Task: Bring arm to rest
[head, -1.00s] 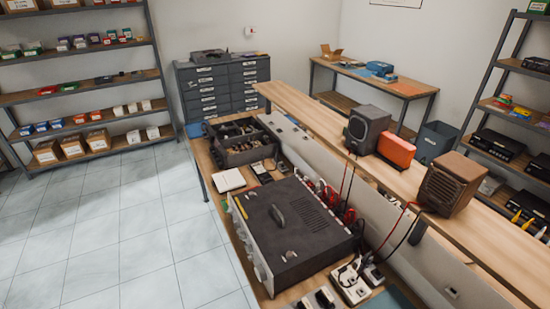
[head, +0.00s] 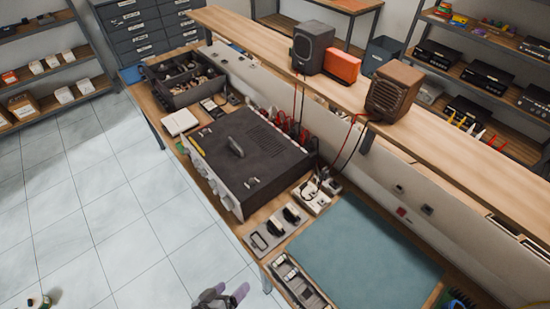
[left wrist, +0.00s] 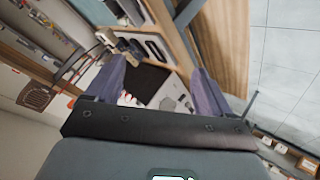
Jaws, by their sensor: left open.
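My left gripper (head: 222,297) shows at the bottom edge of the head view, in front of the bench's near edge and over the floor side. Its two purple fingers are apart with nothing between them. In the left wrist view the open left gripper (left wrist: 158,88) has the bench and the hifi unit beyond its fingers, apart from them. Most of the left arm is outside the head view.
A large dark hifi unit (head: 246,155) stands on the bench, with a parts box (head: 185,82) behind it. A blue mat (head: 365,250) lies bare to the right. Two speakers (head: 312,45) (head: 393,88) stand on the raised shelf. The tiled floor (head: 90,190) at left is largely clear.

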